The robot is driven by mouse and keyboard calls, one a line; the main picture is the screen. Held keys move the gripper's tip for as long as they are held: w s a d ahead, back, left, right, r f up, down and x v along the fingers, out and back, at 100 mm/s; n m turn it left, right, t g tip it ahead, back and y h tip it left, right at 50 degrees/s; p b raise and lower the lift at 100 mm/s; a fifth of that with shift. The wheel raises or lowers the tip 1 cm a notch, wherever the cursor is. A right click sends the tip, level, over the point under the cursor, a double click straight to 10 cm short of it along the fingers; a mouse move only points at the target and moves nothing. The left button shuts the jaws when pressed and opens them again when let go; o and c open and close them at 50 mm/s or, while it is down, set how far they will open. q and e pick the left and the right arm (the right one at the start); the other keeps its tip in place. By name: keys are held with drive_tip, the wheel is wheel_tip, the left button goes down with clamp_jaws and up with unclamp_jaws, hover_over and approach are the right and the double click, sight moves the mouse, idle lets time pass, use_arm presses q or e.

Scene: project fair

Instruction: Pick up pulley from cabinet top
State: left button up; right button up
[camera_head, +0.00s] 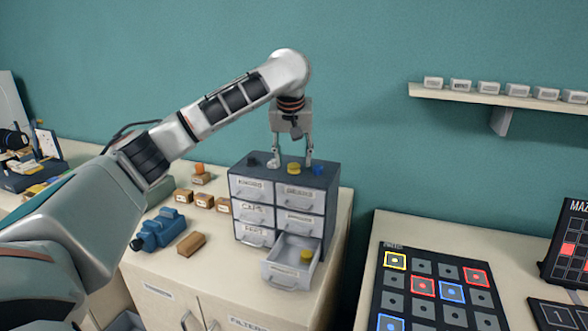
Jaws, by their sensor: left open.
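A small drawer cabinet (232,162) with a dark top stands on the counter. A small yellow round piece (293,168), which looks like a pulley, sits on its top, with a blue piece (318,170) to its right and a dark piece (253,161) to its left. My left gripper (291,161) points down over the cabinet top, open, its two fingers on either side of the yellow piece. I cannot tell whether they touch it. Another yellow piece (306,257) lies in the open lower right drawer (283,276). My right gripper is out of view.
A blue machine-like object (160,230) and several small brown blocks (191,244) lie left of the cabinet on the counter (215,281). A table with a dark tile board (435,290) stands to the right, across a gap. A wall shelf (480,97) holds several small boxes.

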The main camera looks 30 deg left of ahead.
use_arm(q)
drive_tip(key=shift+w+a+f, duration=0.15)
drive_tip(key=shift+w+f, duration=0.1)
drive_tip(key=shift+f, duration=0.4)
drive_tip(key=shift+w+a+f, duration=0.1)
drive_tip(key=shift+w+f, duration=0.1)
drive_tip(key=shift+f, duration=0.2)
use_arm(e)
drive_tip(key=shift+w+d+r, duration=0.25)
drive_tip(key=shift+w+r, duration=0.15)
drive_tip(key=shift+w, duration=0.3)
use_arm(q)
drive_tip(key=c, duration=0.8)
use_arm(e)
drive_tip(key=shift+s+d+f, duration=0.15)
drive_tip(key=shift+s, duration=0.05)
use_arm(q)
drive_tip(key=shift+r, duration=0.2)
